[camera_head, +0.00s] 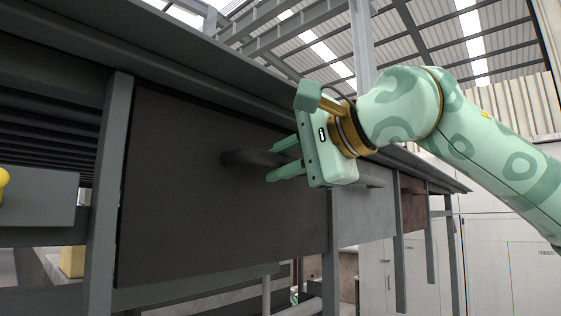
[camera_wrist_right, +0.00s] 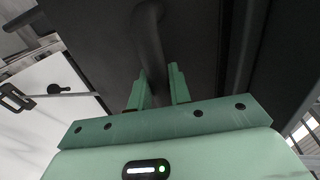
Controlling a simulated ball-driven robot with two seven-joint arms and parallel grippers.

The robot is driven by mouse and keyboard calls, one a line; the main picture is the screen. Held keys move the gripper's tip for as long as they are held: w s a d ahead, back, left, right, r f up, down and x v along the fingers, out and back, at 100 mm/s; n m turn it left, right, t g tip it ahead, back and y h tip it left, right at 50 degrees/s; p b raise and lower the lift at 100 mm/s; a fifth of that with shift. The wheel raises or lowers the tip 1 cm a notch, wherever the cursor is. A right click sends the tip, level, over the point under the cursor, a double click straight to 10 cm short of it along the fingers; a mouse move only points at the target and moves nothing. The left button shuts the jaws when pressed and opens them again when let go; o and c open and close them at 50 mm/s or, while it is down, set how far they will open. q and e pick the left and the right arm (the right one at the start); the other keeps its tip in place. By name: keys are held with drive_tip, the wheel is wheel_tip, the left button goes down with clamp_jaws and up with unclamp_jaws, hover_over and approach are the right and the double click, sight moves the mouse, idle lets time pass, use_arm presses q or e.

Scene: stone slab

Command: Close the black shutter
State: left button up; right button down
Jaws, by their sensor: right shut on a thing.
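The black shutter (camera_head: 205,195) is a dark flat panel set between grey posts under the slab's frame in the head view. A dark bar handle (camera_head: 243,158) stands out from its upper part. My right gripper (camera_head: 270,162) comes in from the right and is shut on the handle. In the right wrist view the handle (camera_wrist_right: 150,45) runs down between the two green fingers of my right gripper (camera_wrist_right: 160,85). The fingers partly hide the handle's right part in the head view. My left gripper is not in view.
A grey panel (camera_head: 362,215) and a brown panel (camera_head: 412,203) sit to the right of the black shutter. Grey posts (camera_head: 108,190) flank it. A yellow object (camera_head: 72,262) shows low at the left. White cabinets (camera_head: 500,260) stand behind at the right.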

wheel_tip(320, 180, down, 25)
drive_tip(key=b, duration=1.9)
drive_tip(key=shift+r+b, duration=0.2)
drive_tip(key=shift+b, duration=0.2)
drive_tip(key=shift+a+f, duration=0.1)
drive_tip(key=shift+f, duration=0.05)
drive_tip(key=c, duration=1.3)
unclamp_jaws()
drive_tip(key=shift+c, duration=0.2)
drive_tip(key=b+v, duration=0.1)
drive_tip(key=v, duration=1.5)
drive_tip(key=shift+d+b, duration=0.2)
drive_tip(key=shift+b, duration=0.1)
